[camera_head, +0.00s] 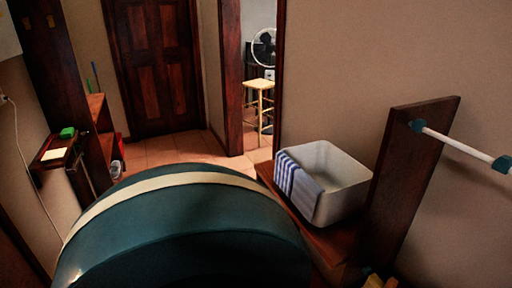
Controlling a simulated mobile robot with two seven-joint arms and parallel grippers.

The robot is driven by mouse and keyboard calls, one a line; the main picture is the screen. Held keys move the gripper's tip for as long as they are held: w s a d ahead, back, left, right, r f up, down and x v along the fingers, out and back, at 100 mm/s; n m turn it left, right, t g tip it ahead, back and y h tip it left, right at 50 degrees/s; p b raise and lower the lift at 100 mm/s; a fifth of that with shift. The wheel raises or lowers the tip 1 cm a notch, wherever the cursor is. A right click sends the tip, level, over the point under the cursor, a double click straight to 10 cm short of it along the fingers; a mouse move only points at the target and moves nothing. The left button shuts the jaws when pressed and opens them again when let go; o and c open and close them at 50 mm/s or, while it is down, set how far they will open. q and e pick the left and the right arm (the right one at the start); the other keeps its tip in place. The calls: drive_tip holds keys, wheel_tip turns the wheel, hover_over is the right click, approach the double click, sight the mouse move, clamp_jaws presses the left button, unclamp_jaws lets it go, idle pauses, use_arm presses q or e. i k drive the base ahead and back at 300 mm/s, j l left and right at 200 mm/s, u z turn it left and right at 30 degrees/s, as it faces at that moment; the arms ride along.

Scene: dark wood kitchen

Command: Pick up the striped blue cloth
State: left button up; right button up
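The blue-and-white striped cloth (297,184) hangs over the left rim of a white rectangular basin (340,194), right of centre. Its upper edge lies over the rim and most of it drapes down the basin's outer left side. The part inside the basin is hidden or too small to tell. Neither of my grippers shows in the head view, and nothing is seen touching the cloth.
The basin stands on a low wooden surface (334,238) beside an upright wooden panel (405,170). A white rod (460,145) sticks out at right. A large teal rounded shape fills the foreground. Tiled floor (165,154) is clear before the dark door (153,70).

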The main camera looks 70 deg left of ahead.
sight(285, 167)
drive_tip(key=u, duration=2.05)
drive_tip(key=i+j, duration=0.2)
drive_tip(key=j, duration=0.15)
drive_tip(key=i+j, duration=0.2)
drive_tip(key=i+j+z, duration=0.1)
drive_tip(key=i+j, duration=0.15)
drive_tip(key=j, duration=0.2)
drive_tip(key=i+j, duration=0.15)
drive_tip(key=j, duration=0.2)
